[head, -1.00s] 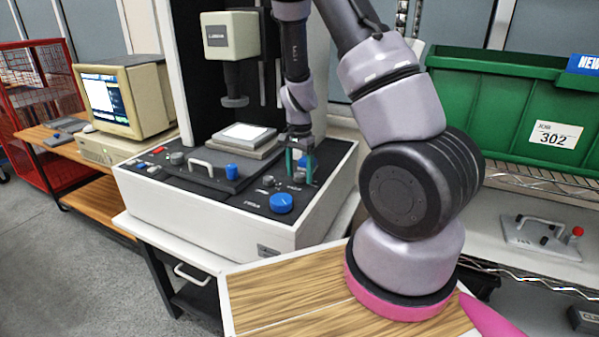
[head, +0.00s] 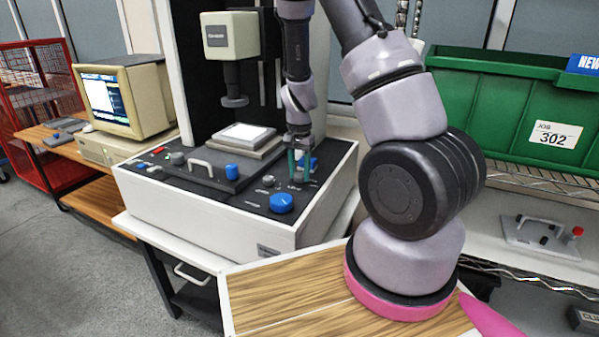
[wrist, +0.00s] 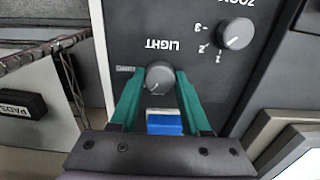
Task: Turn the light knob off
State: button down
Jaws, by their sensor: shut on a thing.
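The light knob (wrist: 160,80) is a round grey dial on the machine's black panel. The word LIGHT is printed beside it and reads upside down in the wrist view. My gripper (wrist: 158,90) has its two green fingers on either side of the knob and is shut on it. The knob has a pale pointer mark on its face, aimed toward the lower left of that view. In the head view my gripper (head: 299,172) points down at the panel's right side, and its fingers hide the knob.
A zoom knob (wrist: 236,33) with numbered marks is close by. A blue block-like part (wrist: 163,123) sits next to the light knob. A large blue knob (head: 281,203) stands nearer the panel's front. A measuring head (head: 230,40) hangs over a pale stage (head: 243,133) to the left.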

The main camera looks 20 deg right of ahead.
aim_at(300, 174)
jog(key=n, duration=0.6)
jog(key=shift+n, duration=0.4)
dwell(0.4)
jog(key=shift+c, duration=1.9)
grip_release()
notch_tip(300, 174, up, 11)
